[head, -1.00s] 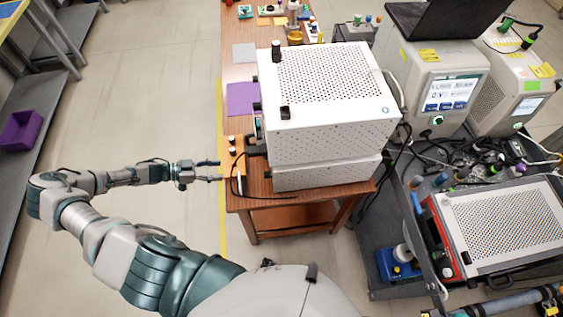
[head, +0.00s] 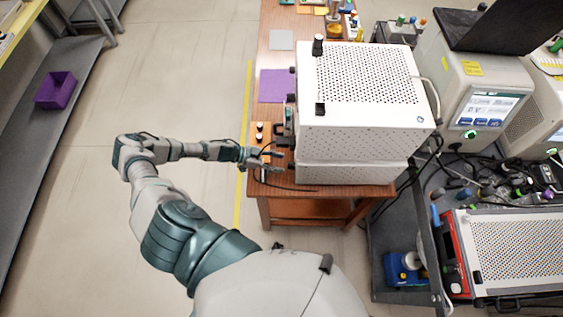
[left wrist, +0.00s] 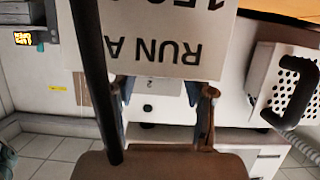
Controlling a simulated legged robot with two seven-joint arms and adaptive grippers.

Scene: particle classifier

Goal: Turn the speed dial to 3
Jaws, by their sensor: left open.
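The white box-shaped instrument (head: 365,110) with a perforated top stands on the wooden table. Its front panel faces left and is seen edge-on, so I cannot pick out the speed dial or its setting. My left gripper (head: 279,161) is open and empty at that front side, near its lower part. In the left wrist view the open fingers (left wrist: 166,90) point toward a white panel (left wrist: 160,138). A white sheet with upside-down "RUN A" lettering (left wrist: 150,40) covers part of it. A small lit orange display (left wrist: 28,38) shows at the left. My right gripper is not in view.
A black cable (left wrist: 95,80) crosses close in front of the wrist camera. A black handle (left wrist: 292,92) juts out at its right. The floor left is clear.

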